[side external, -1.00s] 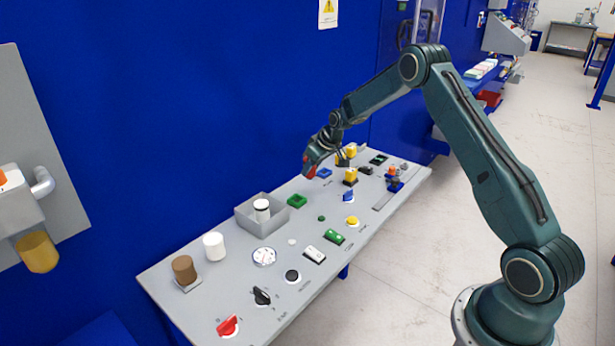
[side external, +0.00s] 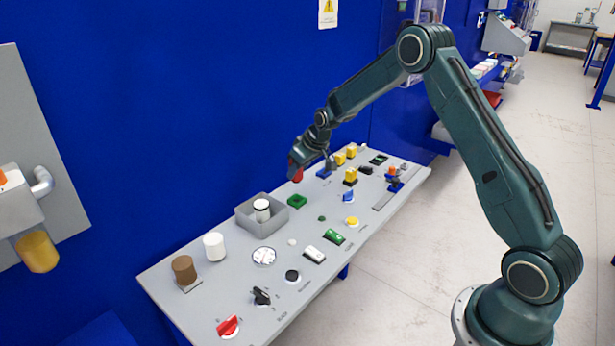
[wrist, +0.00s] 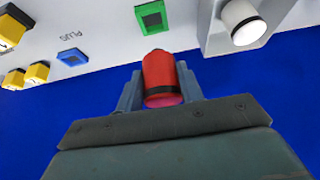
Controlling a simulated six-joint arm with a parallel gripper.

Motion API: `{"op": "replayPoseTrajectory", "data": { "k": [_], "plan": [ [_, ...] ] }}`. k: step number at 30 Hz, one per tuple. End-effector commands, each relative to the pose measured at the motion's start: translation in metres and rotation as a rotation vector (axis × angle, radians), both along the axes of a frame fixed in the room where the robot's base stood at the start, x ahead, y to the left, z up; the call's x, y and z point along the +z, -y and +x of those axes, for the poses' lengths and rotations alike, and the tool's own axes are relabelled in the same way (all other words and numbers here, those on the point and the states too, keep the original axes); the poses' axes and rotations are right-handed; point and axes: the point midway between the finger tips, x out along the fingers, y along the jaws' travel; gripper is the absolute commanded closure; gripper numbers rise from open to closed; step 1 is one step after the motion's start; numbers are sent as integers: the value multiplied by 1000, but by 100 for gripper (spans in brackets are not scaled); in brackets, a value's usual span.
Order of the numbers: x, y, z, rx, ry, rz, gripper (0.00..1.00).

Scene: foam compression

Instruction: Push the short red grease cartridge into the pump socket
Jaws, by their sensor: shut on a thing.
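The short red cartridge (wrist: 158,72) has a dark band near one end and a pinkish end face. My gripper (wrist: 160,88) is shut on it, with a grey finger on each side. In the side external view the cartridge (side external: 296,174) hangs under my gripper (side external: 298,165), above the back of the sloped panel, near the green block. A grey fixture (side external: 20,212) with a pipe elbow and a gold cylinder (side external: 37,252) is on the wall at far left. I cannot tell whether this is the pump socket.
A grey open box (side external: 242,221) holding a white cylinder with a dark band (side external: 262,212) stands on the panel (side external: 180,265). A white cylinder (side external: 214,246), a brown cylinder (side external: 184,269) and several knobs and blocks stand around it. A blue wall (side external: 180,100) rises behind.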

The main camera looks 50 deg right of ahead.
Motion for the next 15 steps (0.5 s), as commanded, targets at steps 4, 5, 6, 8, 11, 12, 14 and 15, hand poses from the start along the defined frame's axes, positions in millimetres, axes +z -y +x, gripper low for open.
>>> {"op": "replayPoseTrajectory", "data": {
  "k": [4,5,6,8,11,12,14,15],
  "plan": [
    [-9,0,0,0,-1,0,90],
    [-11,0,0,0,-1,0,90],
    [-14,0,0,0,-1,0,90],
    [-18,0,0,0,-2,0,90],
    [-25,0,0,0,-1,0,90],
    [-28,0,0,0,-1,0,90],
    [-32,0,0,-1,-2,0,90],
    [-35,0,0,-1,-2,0,90]
  ]
}}
